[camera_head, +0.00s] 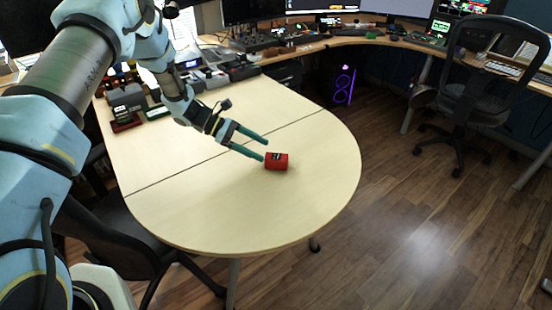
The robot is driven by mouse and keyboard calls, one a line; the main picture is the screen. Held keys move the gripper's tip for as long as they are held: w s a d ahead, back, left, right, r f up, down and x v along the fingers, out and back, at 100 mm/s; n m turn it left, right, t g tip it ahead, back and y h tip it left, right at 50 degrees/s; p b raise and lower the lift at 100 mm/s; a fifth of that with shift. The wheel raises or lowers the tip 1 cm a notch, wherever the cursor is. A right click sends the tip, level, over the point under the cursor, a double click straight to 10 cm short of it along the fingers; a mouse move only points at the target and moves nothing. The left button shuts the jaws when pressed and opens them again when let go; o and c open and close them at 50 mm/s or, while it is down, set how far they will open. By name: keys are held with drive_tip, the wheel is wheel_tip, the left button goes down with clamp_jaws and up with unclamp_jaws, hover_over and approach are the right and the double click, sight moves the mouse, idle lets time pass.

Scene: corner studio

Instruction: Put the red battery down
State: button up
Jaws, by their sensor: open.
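The red battery (276,161) is a short red block with a dark label. It lies on the light wooden table (230,215), on the rounded end part. My gripper (265,149) is open, with two long teal fingers. It reaches in from the upper left, and its fingertips end just at the left and upper left of the battery. The fingers are apart and do not close on it. I cannot tell whether a fingertip touches the battery.
Dark devices (128,100) stand along the table's far left side. An office chair (480,80) stands at the right, and another chair (110,235) is at the lower left. The table around the battery is clear. Its rounded edge lies to the right.

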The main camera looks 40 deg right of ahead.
sight(276, 156)
drive_tip(key=p+x, duration=0.3)
drive_tip(key=x, duration=0.3)
drive_tip(key=shift+s+r, duration=0.1)
drive_tip(key=shift+s+d, duration=0.15)
drive_tip(key=shift+d, duration=0.05)
drive_tip(key=shift+c, duration=0.3)
clamp_jaws()
